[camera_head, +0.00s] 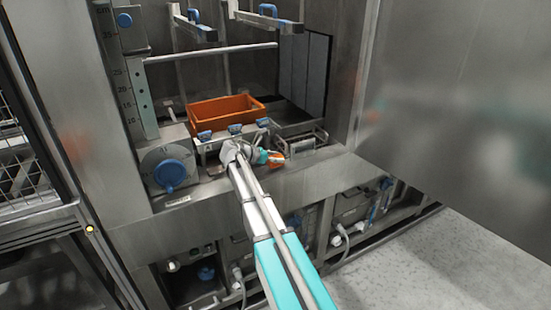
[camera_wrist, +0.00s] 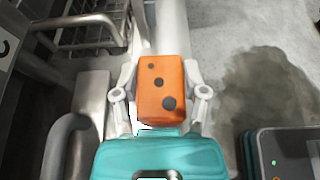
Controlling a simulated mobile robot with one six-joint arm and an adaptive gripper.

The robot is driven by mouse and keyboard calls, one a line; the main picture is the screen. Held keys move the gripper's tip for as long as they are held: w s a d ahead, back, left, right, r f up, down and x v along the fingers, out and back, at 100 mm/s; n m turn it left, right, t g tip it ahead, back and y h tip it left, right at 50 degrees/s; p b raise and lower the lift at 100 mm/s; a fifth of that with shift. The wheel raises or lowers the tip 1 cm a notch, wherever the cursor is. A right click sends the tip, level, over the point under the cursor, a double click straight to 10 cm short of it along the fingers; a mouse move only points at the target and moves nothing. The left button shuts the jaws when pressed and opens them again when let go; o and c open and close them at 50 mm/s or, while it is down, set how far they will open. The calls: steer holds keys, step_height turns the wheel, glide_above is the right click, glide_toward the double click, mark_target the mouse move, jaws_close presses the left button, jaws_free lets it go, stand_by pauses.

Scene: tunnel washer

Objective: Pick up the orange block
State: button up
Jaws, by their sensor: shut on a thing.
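The orange block (camera_wrist: 163,88) has black dots on its face and sits between the two fingers of my gripper (camera_wrist: 162,76) in the wrist view. The fingers press on its left and right sides. My gripper is over the steel ledge in front of the machine's opening. I cannot tell whether the block touches the ledge below it.
An orange crate (camera_head: 226,110) stands behind the ledge, inside the opening. Several blue-knobbed clamps line the ledge in front of it. A round blue knob (camera_head: 171,174) is at the left. A large steel panel (camera_head: 465,110) fills the right side. A wire rack (camera_wrist: 78,30) shows in the wrist view.

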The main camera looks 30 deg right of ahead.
steer(key=s+a+r+p, duration=0.1)
steer(key=s+r+p, duration=0.9)
steer(key=s, duration=0.4)
steer(key=shift+a+r, duration=0.25)
steer(key=shift+r, duration=0.25)
steer(key=shift+s, duration=0.1)
